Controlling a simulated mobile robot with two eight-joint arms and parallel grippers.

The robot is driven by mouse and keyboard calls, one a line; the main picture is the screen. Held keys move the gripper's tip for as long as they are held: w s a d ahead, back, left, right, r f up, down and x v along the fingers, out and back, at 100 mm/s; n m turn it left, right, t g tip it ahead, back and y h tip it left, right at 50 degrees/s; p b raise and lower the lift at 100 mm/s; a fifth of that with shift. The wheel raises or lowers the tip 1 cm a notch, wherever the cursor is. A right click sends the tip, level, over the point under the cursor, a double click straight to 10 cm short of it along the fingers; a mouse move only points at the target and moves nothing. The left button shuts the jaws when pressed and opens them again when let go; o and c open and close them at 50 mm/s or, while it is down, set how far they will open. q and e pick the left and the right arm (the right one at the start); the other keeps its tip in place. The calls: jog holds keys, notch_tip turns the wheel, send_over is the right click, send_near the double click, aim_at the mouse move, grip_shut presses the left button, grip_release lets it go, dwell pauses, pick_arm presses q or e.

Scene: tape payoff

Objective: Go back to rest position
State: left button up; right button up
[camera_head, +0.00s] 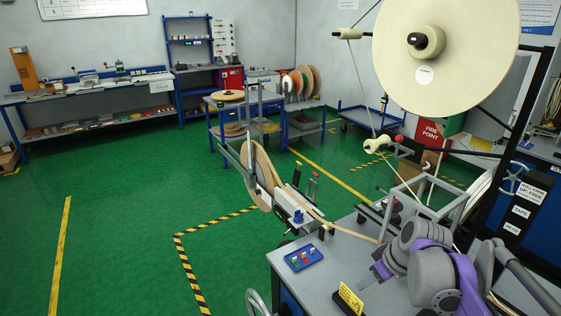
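My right arm, grey and purple, reaches in from the lower right over the grey workbench (345,213). My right gripper (372,276) is small and partly hidden by its own wrist, low over the bench top to the right of the blue button box. I cannot tell if its fingers are open or shut, and I see nothing clearly held in it. My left gripper is not in view. A large cream tape reel (455,50) hangs upright on a spindle above the bench. A tan tape roll (262,165) stands upright at the bench's far left end.
A blue button box (303,257) and a yellow sign (350,298) sit on the bench near my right gripper. A metal frame (425,190) and guide rollers (377,144) stand behind. Green floor (120,220) at left is clear. Workbenches and a reel rack line the back.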

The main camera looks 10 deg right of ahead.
jog(key=s+a+f+m+h, duration=0.1)
jog(key=s+a+f+m, duration=0.1)
jog(key=s+a+f, duration=0.3)
jog(key=s+a+f+m+t, duration=0.1)
jog(key=s+a+f, duration=0.4)
jog(key=s, duration=0.7)
jog(key=shift+a+m+h, duration=0.4)
jog(key=shift+a+m, duration=0.3)
jog(key=shift+a, duration=0.1)
jog(key=shift+f, duration=0.1)
